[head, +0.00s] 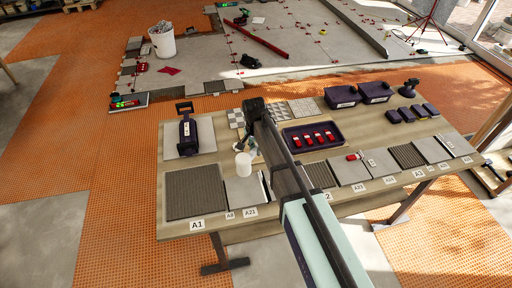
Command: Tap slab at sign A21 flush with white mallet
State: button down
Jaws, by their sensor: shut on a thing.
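The sign A21 (250,212) is on the front edge of the table. Behind it lies a pale grey slab (244,190); at this size I cannot tell whether it sits flush or tilted. The white mallet (243,166) has a white cylindrical head, upright over the rear part of this slab. I cannot tell whether it touches the slab. My gripper (251,146) is shut on the mallet; its fingers and the handle are small and partly hidden by the wrist. My arm covers the table just right of the slab.
A dark ribbed slab (196,192) lies left, at sign A1 (197,224). A dark purple tool (187,132) stands behind it. A purple tray (312,136) with red-and-white pieces lies right of my arm. More slabs and signs line the right front edge.

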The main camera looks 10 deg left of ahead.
notch_tip(320, 180, down, 5)
jog(key=shift+f+b, duration=0.15)
jog(key=shift+b, duration=0.95)
jog(key=shift+r+p, duration=1.2)
jog(key=shift+r, duration=1.25)
notch_tip(320, 180, down, 6)
jog(key=b, duration=0.3)
jog(key=shift+r+p, duration=1.3)
jog(key=shift+r, duration=1.35)
